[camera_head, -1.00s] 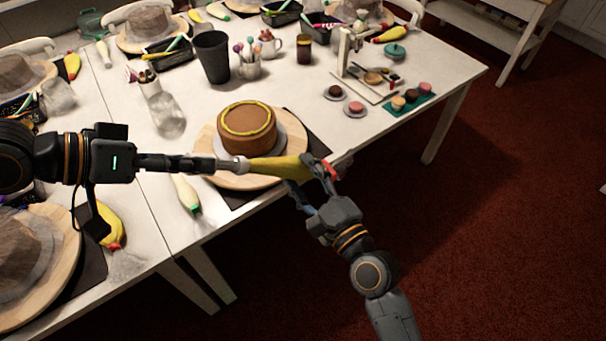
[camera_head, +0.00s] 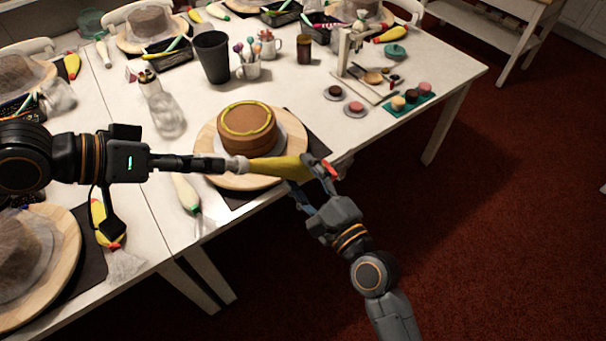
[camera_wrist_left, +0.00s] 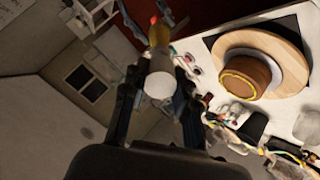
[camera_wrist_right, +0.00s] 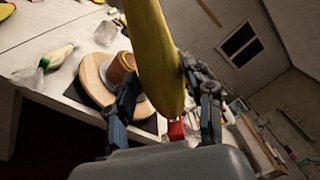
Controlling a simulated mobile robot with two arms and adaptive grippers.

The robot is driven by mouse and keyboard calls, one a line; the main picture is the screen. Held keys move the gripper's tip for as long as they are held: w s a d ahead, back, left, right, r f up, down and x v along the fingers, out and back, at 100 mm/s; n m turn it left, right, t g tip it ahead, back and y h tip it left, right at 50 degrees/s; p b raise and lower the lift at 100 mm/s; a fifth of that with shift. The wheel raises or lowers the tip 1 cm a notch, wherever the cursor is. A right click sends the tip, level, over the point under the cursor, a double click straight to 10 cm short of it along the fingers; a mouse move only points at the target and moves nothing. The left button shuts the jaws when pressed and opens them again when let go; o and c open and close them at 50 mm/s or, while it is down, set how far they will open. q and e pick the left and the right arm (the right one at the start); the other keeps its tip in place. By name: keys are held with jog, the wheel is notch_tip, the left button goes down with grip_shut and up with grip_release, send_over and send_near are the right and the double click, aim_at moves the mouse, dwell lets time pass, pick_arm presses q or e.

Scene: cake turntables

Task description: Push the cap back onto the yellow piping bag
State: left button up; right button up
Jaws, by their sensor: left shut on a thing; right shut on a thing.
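The yellow piping bag (camera_head: 275,167) is held level in the air in front of the cake, its narrow end to the left. My right gripper (camera_head: 313,172) is shut on its right end, near the red tip (camera_head: 331,171). In the right wrist view the bag (camera_wrist_right: 158,60) rises between the fingers. My left gripper (camera_head: 226,164) is shut on the pale cap (camera_head: 238,165) at the bag's left end. The cap's round end (camera_wrist_left: 158,87) faces the left wrist camera, in line with the bag. Cap and bag appear to meet; how far the cap is on is hidden.
A brown cake (camera_head: 247,141) with a yellow ring stands on a round wooden turntable (camera_head: 206,140) just behind the bag. Another capped bag (camera_head: 186,193) lies on the white table at left. A black cup (camera_head: 212,58) stands farther back. Red carpet is clear at right.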

pick_arm(q)
jog(key=shift+x, duration=1.3)
dwell(0.7)
jog(key=shift+a, duration=0.1)
jog(key=v, duration=0.8)
dwell(0.8)
jog(key=shift+r, duration=0.1)
jog(key=m, duration=1)
jog(key=d+f+m, duration=0.1)
jog(key=m, duration=0.9)
jog(key=w+d+m, duration=0.1)
jog(key=m, duration=0.9)
jog(key=shift+f, duration=0.35)
